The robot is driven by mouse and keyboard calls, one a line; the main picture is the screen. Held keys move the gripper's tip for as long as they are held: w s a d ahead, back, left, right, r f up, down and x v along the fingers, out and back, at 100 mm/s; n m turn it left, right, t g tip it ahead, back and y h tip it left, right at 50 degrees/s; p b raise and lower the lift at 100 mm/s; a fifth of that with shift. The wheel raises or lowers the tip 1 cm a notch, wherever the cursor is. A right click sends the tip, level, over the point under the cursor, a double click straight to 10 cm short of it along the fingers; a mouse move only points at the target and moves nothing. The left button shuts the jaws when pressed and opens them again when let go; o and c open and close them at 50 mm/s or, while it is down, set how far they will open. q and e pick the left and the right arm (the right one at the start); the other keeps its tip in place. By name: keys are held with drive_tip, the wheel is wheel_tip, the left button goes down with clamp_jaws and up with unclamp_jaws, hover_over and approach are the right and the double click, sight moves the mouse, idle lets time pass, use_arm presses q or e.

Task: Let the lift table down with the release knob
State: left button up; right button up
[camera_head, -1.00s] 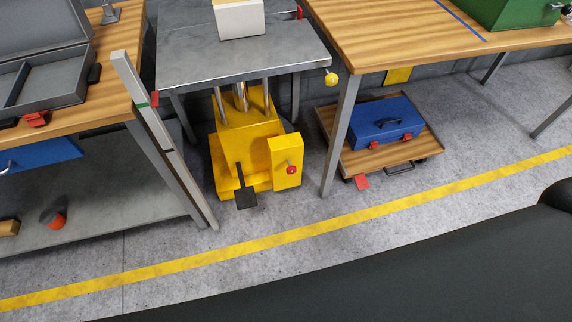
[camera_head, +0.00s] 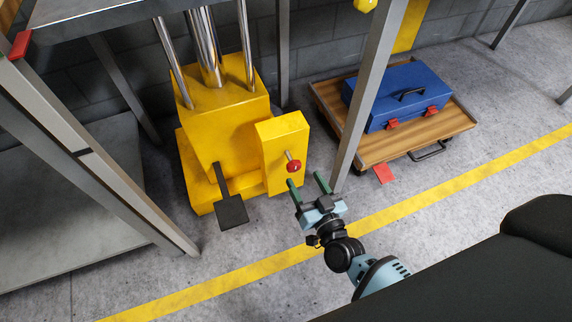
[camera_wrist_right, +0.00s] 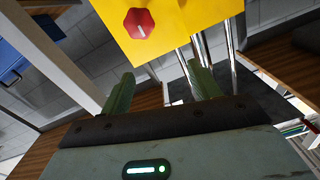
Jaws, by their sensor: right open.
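The lift table has a yellow base (camera_head: 215,140) with steel columns rising from it. A red release knob (camera_head: 293,166) sticks out of the yellow box (camera_head: 281,139) on the base's right side. The knob also shows in the right wrist view (camera_wrist_right: 139,23), near the top. A black foot pedal (camera_head: 231,210) sits low at the front of the base. My right gripper (camera_head: 307,183) is open and empty, its green fingers just below and right of the knob, apart from it in the wrist view. My left gripper is not in view.
A grey table leg (camera_head: 368,88) stands close to the right of my right gripper. Behind it, a wooden dolly (camera_head: 438,130) carries a blue toolbox (camera_head: 398,97). A workbench leg (camera_head: 120,190) stands left of the base. The floor in front is clear.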

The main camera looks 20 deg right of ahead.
sight(295, 169)
drive_tip(key=shift+h, duration=0.3)
drive_tip(key=f+b, duration=0.1)
drive_tip(key=f, duration=0.1)
drive_tip(key=w+f+b, duration=0.2)
drive_tip(key=f, duration=0.1)
drive_tip(key=shift+w+d+f, duration=0.2)
drive_tip(key=shift+d+f, duration=0.05)
drive_tip(key=shift+f, duration=0.05)
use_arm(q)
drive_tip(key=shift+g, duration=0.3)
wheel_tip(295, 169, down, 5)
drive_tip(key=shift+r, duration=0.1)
use_arm(e)
drive_tip(key=shift+w+r, duration=0.1)
drive_tip(key=shift+w+b, duration=0.3)
drive_tip(key=shift+w, duration=0.15)
drive_tip(key=w+b, duration=0.2)
drive_tip(key=w, duration=0.3)
drive_tip(key=shift+w+a, duration=0.1)
drive_tip(key=shift+w, duration=0.8)
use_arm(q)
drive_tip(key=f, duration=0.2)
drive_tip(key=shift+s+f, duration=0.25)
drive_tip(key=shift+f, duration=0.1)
use_arm(e)
drive_tip(key=c, duration=1)
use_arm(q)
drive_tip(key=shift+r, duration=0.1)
